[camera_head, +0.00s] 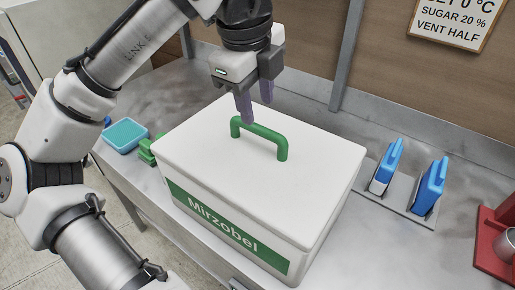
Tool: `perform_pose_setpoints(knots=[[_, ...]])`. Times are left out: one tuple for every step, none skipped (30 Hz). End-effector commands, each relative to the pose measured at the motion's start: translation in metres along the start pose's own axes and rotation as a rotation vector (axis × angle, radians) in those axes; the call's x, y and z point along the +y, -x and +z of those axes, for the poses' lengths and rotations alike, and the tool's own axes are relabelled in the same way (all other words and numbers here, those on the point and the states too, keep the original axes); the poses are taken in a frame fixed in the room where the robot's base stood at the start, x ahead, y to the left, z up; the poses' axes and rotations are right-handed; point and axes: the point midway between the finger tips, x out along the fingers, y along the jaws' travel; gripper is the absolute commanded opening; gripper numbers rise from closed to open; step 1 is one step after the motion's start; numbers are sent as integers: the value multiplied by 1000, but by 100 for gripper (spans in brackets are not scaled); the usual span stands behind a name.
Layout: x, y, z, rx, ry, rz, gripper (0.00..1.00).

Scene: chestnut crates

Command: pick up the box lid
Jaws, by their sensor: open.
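The box lid (217,154) is white with a green arched handle (262,135) at its middle. My gripper (256,105) is open and points down. Its purple-grey fingers are just above and behind the left end of the handle. I cannot tell whether a finger touches the handle. Nothing shows between the fingers.
The box stands on a grey metal counter (425,142). A blue tray (125,135) and a green object (147,152) lie at its left. Two blue-handled items (387,166) (429,187) stand in a grey holder at its right. A red object (492,240) is at far right.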

Motion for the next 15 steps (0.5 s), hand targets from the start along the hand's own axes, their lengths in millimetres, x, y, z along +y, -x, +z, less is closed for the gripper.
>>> perform_pose_setpoints(knots=[[0, -9, 0, 4, -1, 1, 41], [0, -13, 0, 3, 0, 0, 41], [0, -17, 0, 2, 1, -1, 41], [0, -20, 0, 2, 0, -1, 41], [0, -22, 0, 2, 0, -2, 41], [0, -24, 0, 0, 1, -2, 41], [0, -26, 0, 0, 1, -2, 41], [0, -27, 0, 0, 1, -3, 41], [0, -29, 0, 1, 1, -2, 41], [0, -31, 1, 2, 1, -2, 41], [0, -34, 1, 3, 1, -1, 41], [0, -39, 2, 2, 0, -2, 41], [0, -42, 2, 3, 0, -2, 41], [0, -46, 4, 2, 3, -1, 41], [1, -53, 5, 0, 4, 0, 41]])
